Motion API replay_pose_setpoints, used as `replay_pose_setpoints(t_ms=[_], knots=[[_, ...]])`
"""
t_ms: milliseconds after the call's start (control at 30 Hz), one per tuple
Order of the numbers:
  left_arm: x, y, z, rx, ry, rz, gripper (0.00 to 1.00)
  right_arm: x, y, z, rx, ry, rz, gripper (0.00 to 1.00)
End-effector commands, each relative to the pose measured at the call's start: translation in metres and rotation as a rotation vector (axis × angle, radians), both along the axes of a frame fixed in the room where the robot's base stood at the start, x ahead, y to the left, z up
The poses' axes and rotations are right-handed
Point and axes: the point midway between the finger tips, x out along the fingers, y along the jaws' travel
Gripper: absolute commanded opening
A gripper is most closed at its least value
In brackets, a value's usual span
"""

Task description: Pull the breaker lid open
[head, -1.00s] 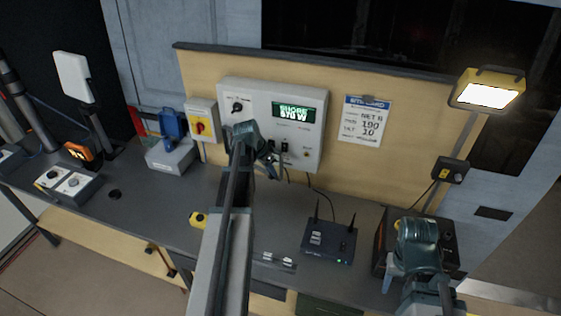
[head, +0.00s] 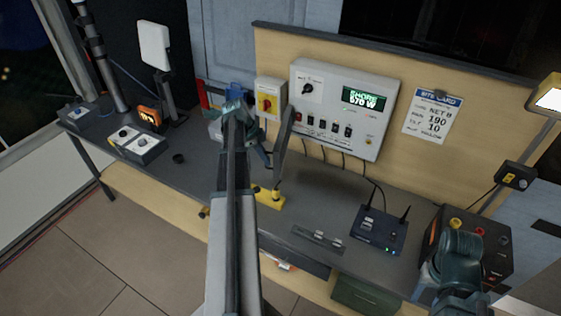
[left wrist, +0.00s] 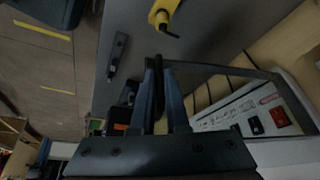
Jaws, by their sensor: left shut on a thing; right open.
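The breaker lid (head: 284,137) is a grey cover seen nearly edge-on in the head view, swung out from the wall panel (head: 363,78). The breaker switches (head: 334,127) behind it are exposed. My left gripper (head: 266,160) is at the lid's outer side, partly hidden by my own arm. In the left wrist view the lid's dark frame (left wrist: 225,70) stretches right from my left gripper (left wrist: 160,90), whose fingers are shut on a black bar at the lid's edge. My right gripper (head: 428,288) is open and empty, low at the right.
A yellow tool-like thing (head: 270,198) lies on the bench below the lid. A router (head: 378,230) with antennas stands to its right, beside a black box (head: 487,228). A red-and-yellow switch box (head: 269,97) is on the wall left of the panel.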

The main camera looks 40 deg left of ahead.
Motion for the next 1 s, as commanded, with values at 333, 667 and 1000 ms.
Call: replay_pose_setpoints(t_ms=[333,667,1000], knots=[[-0.017,0.067,0.000,0.000,0.005,0.003,0.00,0.000,0.000,0.000,0.000,0.000,0.000,0.50],[-0.020,0.095,0.000,0.000,0.004,0.002,0.00,0.000,0.000,0.000,0.000,0.000,0.000,0.50],[-0.020,0.100,0.000,0.000,0.003,0.002,0.00,0.000,0.000,0.000,0.000,0.000,0.000,0.50]])
